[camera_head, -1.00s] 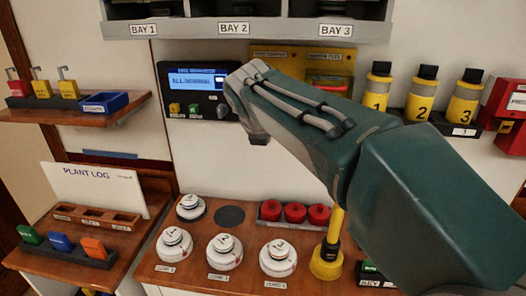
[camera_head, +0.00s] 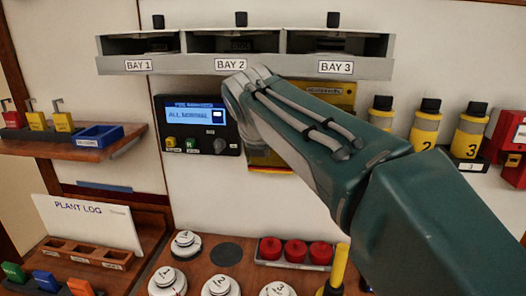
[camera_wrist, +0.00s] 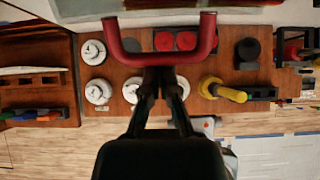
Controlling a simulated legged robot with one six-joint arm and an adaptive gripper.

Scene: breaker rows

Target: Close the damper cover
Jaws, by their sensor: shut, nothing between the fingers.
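A yellow panel (camera_head: 335,97), partly hidden behind my arm in the head view, sits on the wall below BAY 3; I cannot tell whether it is the damper cover or how far that cover stands open. In the wrist view a red U-shaped handle (camera_wrist: 162,54) is close to the camera, at the top middle. My gripper (camera_wrist: 160,74) is shut and empty, its fingertips at the handle's crossbar in the picture; I cannot tell whether they touch it. In the head view my arm hides the gripper and the handle.
A grey bay shelf (camera_head: 158,65) runs above the arm. A display box (camera_head: 197,125) is left of the arm; yellow-black cylinders (camera_head: 425,125) stand on the right. Below, the wooden bench (camera_head: 215,277) holds white round detectors (camera_head: 187,243) and red caps (camera_head: 296,250).

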